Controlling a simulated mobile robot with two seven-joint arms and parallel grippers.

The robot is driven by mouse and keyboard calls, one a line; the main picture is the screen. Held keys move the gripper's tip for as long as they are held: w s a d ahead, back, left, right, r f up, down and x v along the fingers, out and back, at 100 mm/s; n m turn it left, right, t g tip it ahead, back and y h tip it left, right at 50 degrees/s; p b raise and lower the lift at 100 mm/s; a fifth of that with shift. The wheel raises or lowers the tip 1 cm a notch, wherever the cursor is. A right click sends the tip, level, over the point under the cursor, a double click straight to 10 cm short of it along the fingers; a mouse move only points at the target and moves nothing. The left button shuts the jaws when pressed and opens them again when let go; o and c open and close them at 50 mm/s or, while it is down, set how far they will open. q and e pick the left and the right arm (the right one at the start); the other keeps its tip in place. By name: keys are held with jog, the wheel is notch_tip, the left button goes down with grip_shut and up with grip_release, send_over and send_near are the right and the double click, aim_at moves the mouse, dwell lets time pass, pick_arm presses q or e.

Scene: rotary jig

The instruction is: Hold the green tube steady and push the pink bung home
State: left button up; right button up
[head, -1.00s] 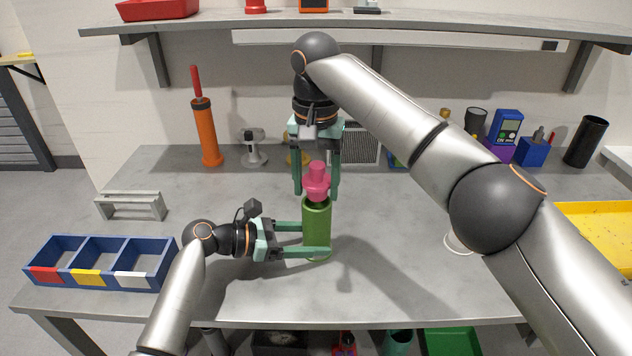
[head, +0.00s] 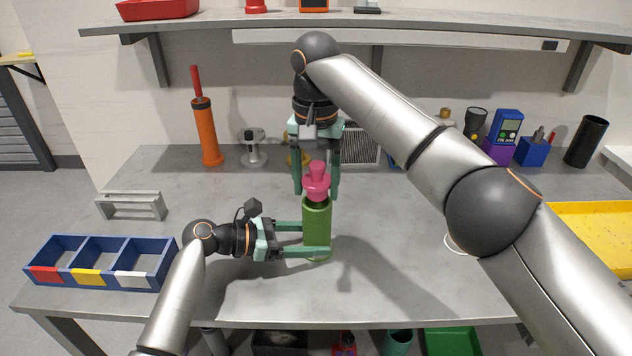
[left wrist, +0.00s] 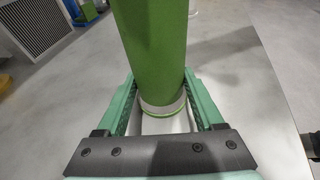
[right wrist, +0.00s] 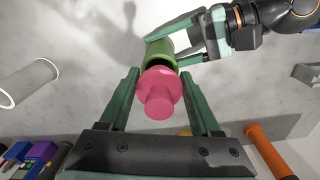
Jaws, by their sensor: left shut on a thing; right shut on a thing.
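The green tube (head: 317,222) stands upright on the grey table. My left gripper (head: 317,240) reaches in from the left and is shut around its lower part. In the left wrist view the tube (left wrist: 155,50) rises between the two fingers. The pink bung (head: 317,181) is upright at the tube's mouth, its wide part and knob showing above the rim. My right gripper (head: 316,194) comes down from above and is shut on the bung. In the right wrist view the bung (right wrist: 160,95) is between the fingers, with a dark sliver of the tube's opening beside it. How deep it sits is hidden.
A blue three-compartment bin (head: 101,284) is at the front left, with a grey bracket (head: 131,205) behind it. An orange pump-like tool (head: 206,135) stands at the back left. A yellow tray (head: 600,230) lies at the right. The table in front of the tube is clear.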

aim_at(316, 166)
jog(key=shift+f, duration=0.15)
jog(key=shift+f, duration=0.3)
jog(key=shift+f, duration=0.45)
jog(key=o, duration=1.5)
jog(key=shift+c, duration=0.2)
notch_tip(316, 166, up, 7)
jog(key=shift+r, duration=0.2)
